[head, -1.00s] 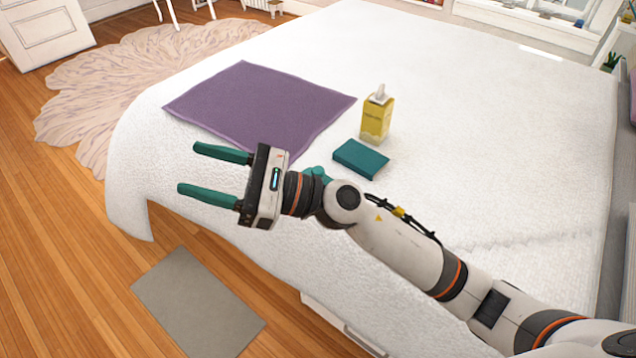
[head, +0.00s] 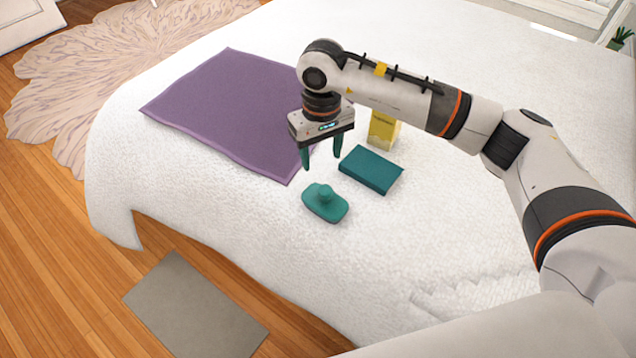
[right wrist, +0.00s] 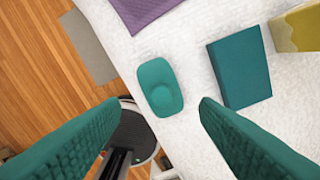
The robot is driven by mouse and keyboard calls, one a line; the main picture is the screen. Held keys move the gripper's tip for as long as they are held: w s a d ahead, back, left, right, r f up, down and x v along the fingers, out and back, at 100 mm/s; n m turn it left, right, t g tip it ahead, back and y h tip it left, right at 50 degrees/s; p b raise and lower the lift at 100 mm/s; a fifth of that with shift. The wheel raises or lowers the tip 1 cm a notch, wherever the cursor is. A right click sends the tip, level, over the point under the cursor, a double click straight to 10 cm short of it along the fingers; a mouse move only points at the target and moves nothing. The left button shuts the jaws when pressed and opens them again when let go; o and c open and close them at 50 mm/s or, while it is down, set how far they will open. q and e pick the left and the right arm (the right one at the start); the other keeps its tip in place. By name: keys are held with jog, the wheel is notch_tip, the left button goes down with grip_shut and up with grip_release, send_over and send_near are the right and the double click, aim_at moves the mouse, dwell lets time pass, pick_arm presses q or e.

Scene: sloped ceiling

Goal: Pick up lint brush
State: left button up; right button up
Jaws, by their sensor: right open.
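The lint brush, a teal oval piece with a raised knob (head: 325,203), lies on the white bed cover in the head view. It also shows in the right wrist view (right wrist: 161,87), ahead of and between the finger lines. My right gripper (head: 321,162) points down, open and empty, above the bed and a little behind the brush. Its teal fingers do not touch the brush. My left gripper is not in view.
A teal book-like box (head: 371,170) lies close to the right of the brush. A yellow box (head: 383,131) stands behind it, partly hidden by my arm. A purple cloth (head: 218,110) lies to the left. The white bed (head: 400,250) is clear in front.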

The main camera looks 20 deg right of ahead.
send_over(325, 189)
jog(key=f, duration=0.5)
jog(key=shift+a+p, duration=0.25)
jog(key=shift+p, duration=0.1)
jog(key=shift+w+f, duration=0.1)
jog(key=shift+f, duration=0.25)
jog(key=f, duration=0.1)
jog(key=f+p, duration=0.1)
jog(key=shift+s+d+f, duration=0.2)
jog(key=shift+f, duration=0.15)
notch_tip(325, 189, down, 2)
jog(key=shift+d+f, duration=0.1)
jog(key=shift+w+f, duration=0.1)
jog(key=shift+f, duration=0.1)
jog(key=shift+c, duration=0.8)
jog(key=c, duration=1)
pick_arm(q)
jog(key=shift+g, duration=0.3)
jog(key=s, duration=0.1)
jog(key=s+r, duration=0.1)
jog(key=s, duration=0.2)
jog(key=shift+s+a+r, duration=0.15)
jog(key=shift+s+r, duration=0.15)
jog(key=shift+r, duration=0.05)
pick_arm(e)
jog(key=shift+o, duration=0.2)
jog(key=shift+r, duration=0.1)
